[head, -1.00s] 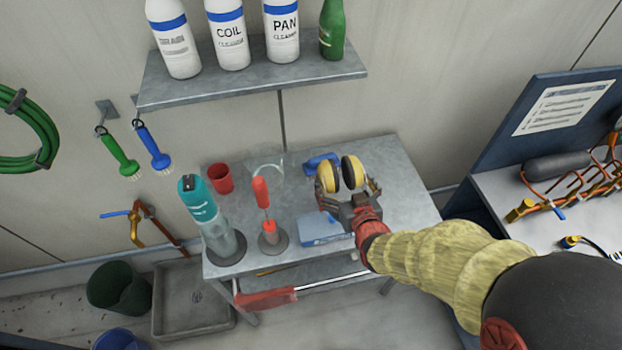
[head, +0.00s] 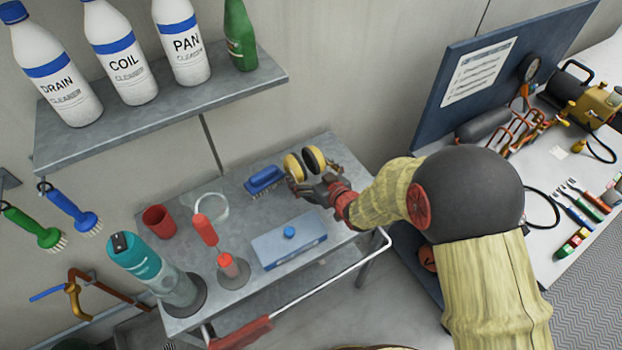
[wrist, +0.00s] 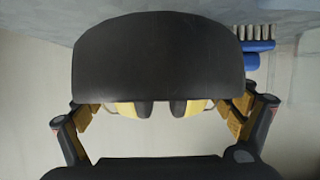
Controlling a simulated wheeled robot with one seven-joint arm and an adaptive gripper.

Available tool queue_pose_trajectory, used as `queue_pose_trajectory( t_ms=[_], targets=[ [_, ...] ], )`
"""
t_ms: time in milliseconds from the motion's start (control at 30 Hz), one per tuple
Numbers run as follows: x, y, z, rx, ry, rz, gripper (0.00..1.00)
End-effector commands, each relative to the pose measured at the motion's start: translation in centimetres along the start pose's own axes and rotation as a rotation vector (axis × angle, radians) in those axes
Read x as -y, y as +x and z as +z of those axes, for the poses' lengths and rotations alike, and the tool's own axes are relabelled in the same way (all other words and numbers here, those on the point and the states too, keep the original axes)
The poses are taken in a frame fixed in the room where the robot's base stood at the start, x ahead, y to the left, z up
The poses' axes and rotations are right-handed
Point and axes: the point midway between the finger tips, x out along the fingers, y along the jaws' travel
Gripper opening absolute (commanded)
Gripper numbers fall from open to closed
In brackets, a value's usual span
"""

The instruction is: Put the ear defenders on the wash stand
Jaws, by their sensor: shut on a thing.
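The ear defenders (head: 304,163), with yellow cups and black cushions, are held in my gripper (head: 306,181) over the back right part of the grey metal wash stand (head: 232,190). In the wrist view the ear defenders (wrist: 158,62) fill the middle, a broad black band in front and the yellow cups behind it. The fingers of my gripper (wrist: 162,112) close on them from both sides. I cannot tell whether they touch the stand's top.
On the stand are a blue brush (head: 264,179), a blue-grey box (head: 288,241), a red cup (head: 158,221), a teal bottle (head: 150,265) and a red-handled tool (head: 205,230). A shelf (head: 150,120) with bottles hangs above. A cluttered bench (head: 560,180) stands right.

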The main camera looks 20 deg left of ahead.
Motion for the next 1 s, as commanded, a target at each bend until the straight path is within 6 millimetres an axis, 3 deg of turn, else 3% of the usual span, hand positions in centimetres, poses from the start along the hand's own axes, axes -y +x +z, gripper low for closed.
queue_pose_trajectory(
  t_ms=[267,500,867,900,1000],
  targets=[
    [-1.3,1.1,1.2,-0.001,0.000,0.002,0.62],
    [-1.4,2.4,4.1,-0.001,0.001,0.001,0.62],
    [-1.4,2.5,4.4,-0.002,0.000,0.001,0.62],
    [-1.4,2.5,4.5,0.000,0.000,0.000,0.94],
    [-1.4,2.5,4.4,0.000,0.000,0.000,1.00]
  ],
)
